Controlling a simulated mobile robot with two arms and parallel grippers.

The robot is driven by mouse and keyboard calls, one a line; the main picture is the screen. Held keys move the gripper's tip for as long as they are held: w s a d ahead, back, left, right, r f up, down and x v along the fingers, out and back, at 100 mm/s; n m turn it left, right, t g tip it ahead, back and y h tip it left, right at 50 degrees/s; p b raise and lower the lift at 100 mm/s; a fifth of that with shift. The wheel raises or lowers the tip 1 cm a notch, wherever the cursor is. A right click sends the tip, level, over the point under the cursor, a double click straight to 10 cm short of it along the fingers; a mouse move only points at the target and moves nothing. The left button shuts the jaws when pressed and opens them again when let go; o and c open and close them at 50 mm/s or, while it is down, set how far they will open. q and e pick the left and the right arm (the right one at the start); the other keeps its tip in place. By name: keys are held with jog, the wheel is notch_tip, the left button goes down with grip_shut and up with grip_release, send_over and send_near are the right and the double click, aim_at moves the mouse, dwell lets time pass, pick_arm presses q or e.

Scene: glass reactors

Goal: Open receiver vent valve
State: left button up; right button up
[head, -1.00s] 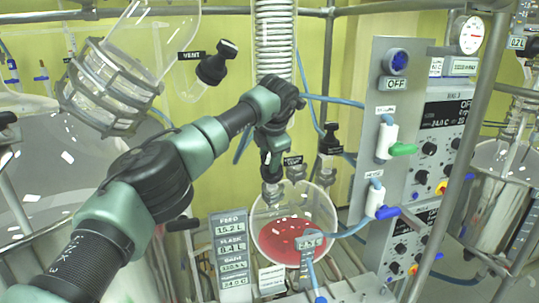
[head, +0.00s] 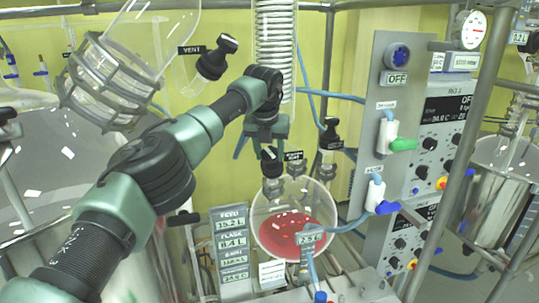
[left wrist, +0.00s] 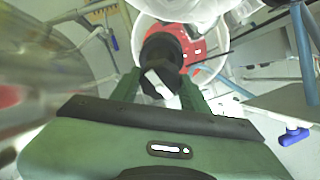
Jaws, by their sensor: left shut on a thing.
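The receiver is a round glass flask (head: 262,235) with red liquid in its lower part, below the coiled glass column. A black valve knob (head: 270,161) stands on a neck at its top left. My left gripper (head: 268,148) reaches down from above and is shut on this knob. In the left wrist view the black knob (left wrist: 160,52) sits between the green fingers (left wrist: 160,88), with the red liquid beyond. How far the valve is turned cannot be told. My right gripper is out of view.
Another black valve (head: 331,134) stands just right of the flask. A black valve labelled VENT (head: 217,58) is at upper left. The grey panel (head: 371,120) with green and blue taps stands right. The coiled column (head: 275,50) rises close behind my gripper.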

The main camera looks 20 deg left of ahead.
pick_arm(q)
jog(key=n+b, duration=0.1)
jog(key=n, duration=0.1)
jog(key=f+n+h+b, duration=0.1)
jog(key=n+b, duration=0.1)
jog(key=n, duration=0.1)
jog(key=shift+s+f, duration=0.1)
jog(key=shift+s, duration=0.05)
jog(key=shift+d+n+t+b, duration=0.1)
jog(key=shift+n+t+b, duration=0.2)
jog(key=shift+n+b, duration=0.95)
jog(key=shift+r+n, duration=0.2)
jog(key=shift+n, duration=0.15)
jog(key=o, duration=1.4)
jog(key=shift+w, duration=0.2)
jog(key=shift+r, duration=0.15)
jog(key=b+v, duration=0.1)
jog(key=v, duration=0.6)
jog(key=shift+s+r+b, duration=0.15)
jog(key=shift+r+b, duration=0.1)
jog(key=shift+b, duration=0.1)
